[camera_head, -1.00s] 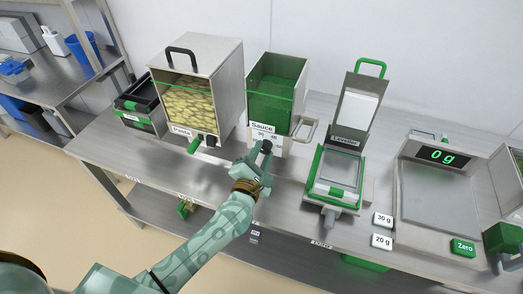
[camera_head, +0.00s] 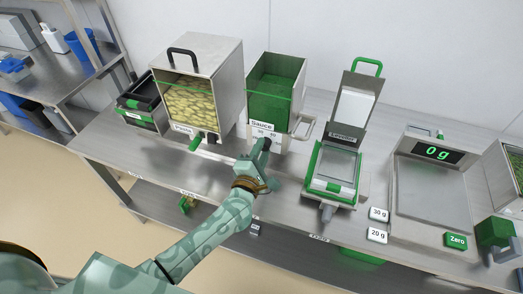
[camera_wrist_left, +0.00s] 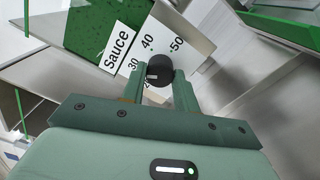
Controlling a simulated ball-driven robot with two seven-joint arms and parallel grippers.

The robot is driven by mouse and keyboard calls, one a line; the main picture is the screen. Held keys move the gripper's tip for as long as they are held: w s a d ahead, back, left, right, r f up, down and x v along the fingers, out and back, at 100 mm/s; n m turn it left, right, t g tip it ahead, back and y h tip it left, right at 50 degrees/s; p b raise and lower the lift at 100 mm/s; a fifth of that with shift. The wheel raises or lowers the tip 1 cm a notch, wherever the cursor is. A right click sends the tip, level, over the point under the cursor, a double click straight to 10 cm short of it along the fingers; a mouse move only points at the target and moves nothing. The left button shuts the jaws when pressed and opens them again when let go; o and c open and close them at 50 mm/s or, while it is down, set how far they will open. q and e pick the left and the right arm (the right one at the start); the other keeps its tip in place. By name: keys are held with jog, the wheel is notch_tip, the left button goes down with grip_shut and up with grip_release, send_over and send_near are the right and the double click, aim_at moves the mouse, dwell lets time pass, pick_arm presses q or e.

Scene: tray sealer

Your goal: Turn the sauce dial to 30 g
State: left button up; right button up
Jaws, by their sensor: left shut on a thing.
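The sauce dispenser (camera_head: 278,88) is a tall box with green contents and a white label plate marked "Sauce" (camera_wrist_left: 118,46). Its round black dial (camera_wrist_left: 160,68) sits below the numbers 30, 40 and 50 in the left wrist view. A further number by the dial is partly hidden. A small white mark shows on the dial, but I cannot tell for sure which number it points to. My left gripper (camera_head: 263,147) is at the front of the dispenser, its two fingers on either side of the dial, shut on it. My right gripper is not in view.
The pasta dispenser (camera_head: 204,60) stands left of the sauce dispenser, with a green handle in front. The tray sealer (camera_head: 315,177) stands to the right. Further right are the 30 g card (camera_head: 379,214), the 20 g card (camera_head: 377,235) and a scale (camera_head: 433,190) reading 0 g.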

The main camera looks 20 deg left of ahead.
pick_arm(q)
jog(key=o, duration=1)
jog(key=s, duration=0.8)
jog(key=s+p, duration=0.1)
jog(key=s, duration=0.7)
jog(key=shift+s+a+f, duration=0.2)
